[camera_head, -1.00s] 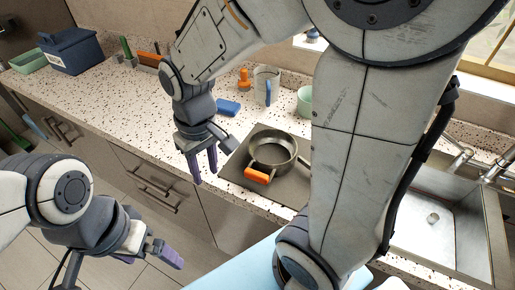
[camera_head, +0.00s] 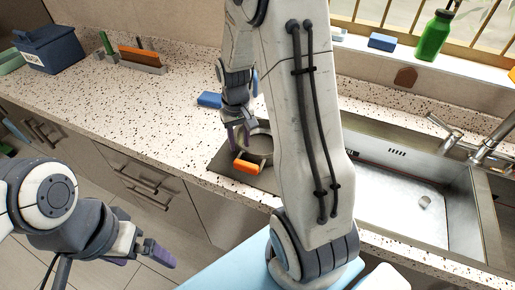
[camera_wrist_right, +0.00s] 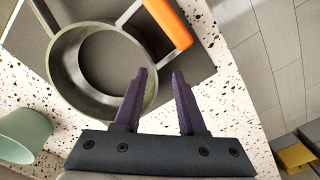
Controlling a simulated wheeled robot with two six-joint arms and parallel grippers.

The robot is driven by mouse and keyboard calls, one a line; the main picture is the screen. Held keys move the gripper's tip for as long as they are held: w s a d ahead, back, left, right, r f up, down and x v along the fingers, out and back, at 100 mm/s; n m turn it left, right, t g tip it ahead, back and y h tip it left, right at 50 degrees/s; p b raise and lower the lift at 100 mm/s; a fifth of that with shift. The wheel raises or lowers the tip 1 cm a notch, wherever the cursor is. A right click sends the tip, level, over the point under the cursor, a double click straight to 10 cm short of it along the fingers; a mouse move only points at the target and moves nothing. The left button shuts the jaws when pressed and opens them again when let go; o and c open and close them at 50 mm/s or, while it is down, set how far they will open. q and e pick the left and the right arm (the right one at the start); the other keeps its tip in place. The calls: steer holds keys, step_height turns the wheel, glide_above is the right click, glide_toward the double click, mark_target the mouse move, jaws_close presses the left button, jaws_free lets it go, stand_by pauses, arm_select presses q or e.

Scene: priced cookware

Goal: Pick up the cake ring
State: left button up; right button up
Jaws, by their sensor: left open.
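In the right wrist view the pan (camera_wrist_right: 62,72) shows a ring-like wall around a darker round centre. My left gripper (camera_head: 158,254) is open and empty, low in front of the cabinets.
A sink (camera_head: 390,200) with a tap (camera_head: 470,142) lies right of the mat. A pale green cup (camera_wrist_right: 22,135) shows in the wrist view. The counter left of the mat (camera_head: 140,110) is clear.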

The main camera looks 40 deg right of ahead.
mark_target(242, 150)
steer(key=f, duration=0.3)
steer(key=f+p, duration=0.1)
steer(key=shift+w+d+f, duration=0.15)
steer(key=shift+d+f, duration=0.2)
steer(key=shift+f, duration=0.05)
jaws_close()
stand_by(1.0)
